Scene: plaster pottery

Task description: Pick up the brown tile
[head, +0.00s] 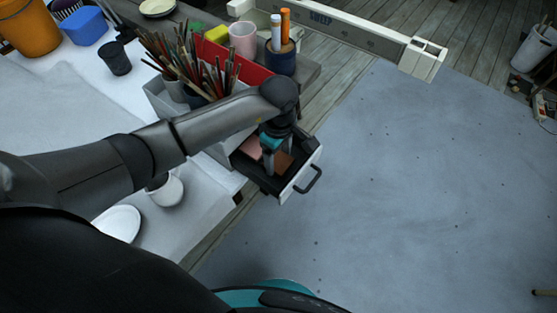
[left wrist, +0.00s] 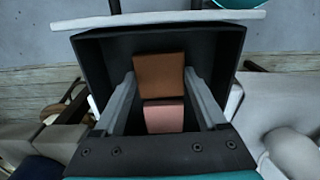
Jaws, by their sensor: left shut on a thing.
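The brown tile (head: 284,161) is inside the open drawer (head: 297,183). In the left wrist view the brown tile (left wrist: 159,75) sits between the two fingertips of my left gripper (left wrist: 160,76), which touch its sides. In the head view my left gripper (head: 276,168) points down into the drawer, shut on the brown tile. A pink tile (head: 250,148) is beside the brown one; in the left wrist view it (left wrist: 164,116) lies just below it, between the fingers. I cannot tell whether the brown tile is off the drawer floor. My right gripper is not in view.
The drawer's dark walls surround the gripper closely, and its handle (head: 310,181) sticks out to the right. Above stand brushes (head: 190,62), a blue pot with markers (head: 281,58) and a pink cup (head: 243,40). A white cup (head: 167,190) and plate (head: 118,224) are at left.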

